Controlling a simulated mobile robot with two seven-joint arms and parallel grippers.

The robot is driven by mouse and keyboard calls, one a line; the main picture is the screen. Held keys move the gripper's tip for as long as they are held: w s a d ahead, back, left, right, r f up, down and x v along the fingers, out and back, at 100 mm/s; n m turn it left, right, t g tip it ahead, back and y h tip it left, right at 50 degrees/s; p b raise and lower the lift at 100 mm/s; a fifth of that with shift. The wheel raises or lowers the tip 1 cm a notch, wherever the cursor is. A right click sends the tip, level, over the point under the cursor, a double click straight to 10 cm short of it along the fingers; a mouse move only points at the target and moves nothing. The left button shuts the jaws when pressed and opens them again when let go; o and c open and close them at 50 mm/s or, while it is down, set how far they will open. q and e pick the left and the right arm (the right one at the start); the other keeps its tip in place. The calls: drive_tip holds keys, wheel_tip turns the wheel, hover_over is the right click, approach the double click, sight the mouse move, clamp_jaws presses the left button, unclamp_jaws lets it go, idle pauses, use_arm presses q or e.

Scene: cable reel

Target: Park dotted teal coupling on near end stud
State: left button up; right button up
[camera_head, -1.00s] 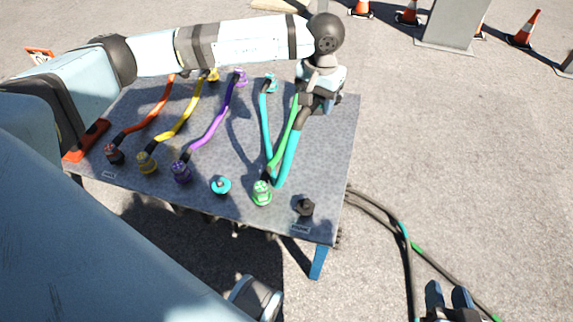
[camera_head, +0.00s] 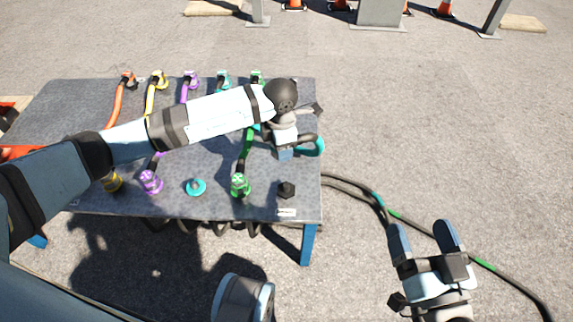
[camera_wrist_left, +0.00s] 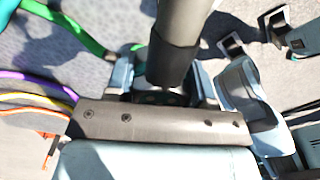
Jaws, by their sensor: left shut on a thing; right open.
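My left gripper (camera_head: 286,150) is above the right part of the table, just behind the black near end stud (camera_head: 286,189). It is shut on the dark sleeve of the teal coupling (camera_wrist_left: 180,45), which stands between the fingers in the left wrist view. The arm hides most of the coupling in the head view, and its dots cannot be made out. The teal cable (camera_head: 321,147) bends out to the right of the gripper. The stud is bare, near the front right corner, with a white label before it. My right gripper (camera_head: 425,238) is open and empty, off the table's right side.
A teal socket (camera_head: 195,187) and a green coupling (camera_head: 240,185) with its cable are left of the stud. Purple (camera_head: 151,182) and yellow (camera_head: 111,181) couplings stand further left. Black cables (camera_head: 350,184) run off the table's right side.

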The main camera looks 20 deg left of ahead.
sight(286, 185)
use_arm(q)
drive_tip(key=f+n, duration=0.2)
drive_tip(key=d+f+n+b, duration=0.1)
drive_tip(key=f+n, duration=0.1)
drive_tip(key=n, duration=0.1)
drive_tip(key=s+f+n, duration=0.1)
drive_tip(key=f+n, duration=0.1)
drive_tip(key=n, duration=0.1)
drive_tip(key=shift+d+b, duration=0.35)
drive_tip(key=shift+b, duration=0.05)
wheel_tip(286, 185, down, 6)
drive_tip(key=b, duration=0.4)
drive_tip(key=shift+r+b, duration=0.1)
drive_tip(key=shift+b, duration=0.25)
drive_tip(key=shift+f+b, duration=0.45)
drive_tip(key=shift+f, duration=0.55)
use_arm(e)
wheel_tip(286, 185, down, 6)
drive_tip(key=a+n+g, duration=0.1)
drive_tip(key=g, duration=0.1)
drive_tip(key=shift+a+f+y, duration=0.2)
drive_tip(key=shift+a+y, duration=0.1)
drive_tip(key=shift+y, duration=0.1)
use_arm(q)
drive_tip(key=shift+p, duration=0.4)
use_arm(e)
drive_tip(key=shift+r, duration=0.35)
